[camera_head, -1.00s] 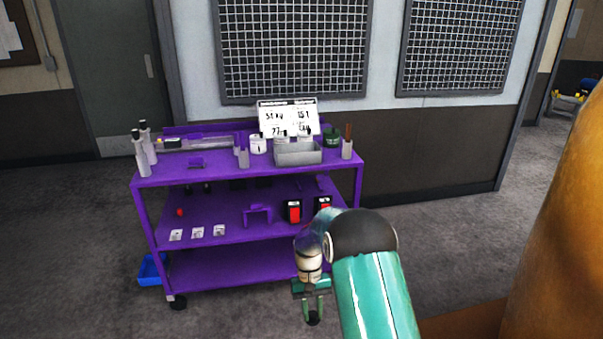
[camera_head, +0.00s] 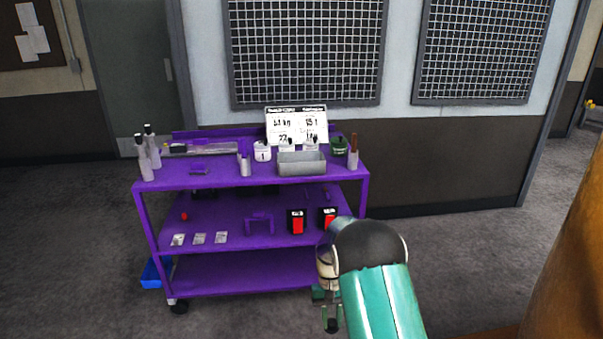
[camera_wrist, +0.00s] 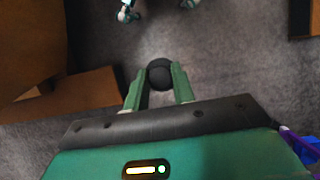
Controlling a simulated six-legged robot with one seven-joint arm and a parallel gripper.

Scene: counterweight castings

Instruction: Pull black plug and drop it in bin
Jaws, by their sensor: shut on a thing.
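My gripper (camera_wrist: 159,88) is shut on a round black plug (camera_wrist: 160,73), held between its two green fingers over the grey floor in the wrist view. In the head view my gripper (camera_head: 331,318) hangs low, in front of the right end of the purple cart; the plug there is small and dark. A blue bin (camera_head: 154,273) stands on the floor at the cart's left end, partly hidden by the cart. Something blue (camera_wrist: 309,152) also shows at the lower right of the wrist view. An open grey box (camera_head: 302,166) stands on the cart's top.
The purple cart (camera_head: 255,180) carries bottles, canisters, a sign and red-black boxes on its shelves. A large orange-brown casting (camera_head: 570,240) fills the right edge. Brown surfaces (camera_wrist: 75,95) lie left in the wrist view. Carpet left of the cart is clear.

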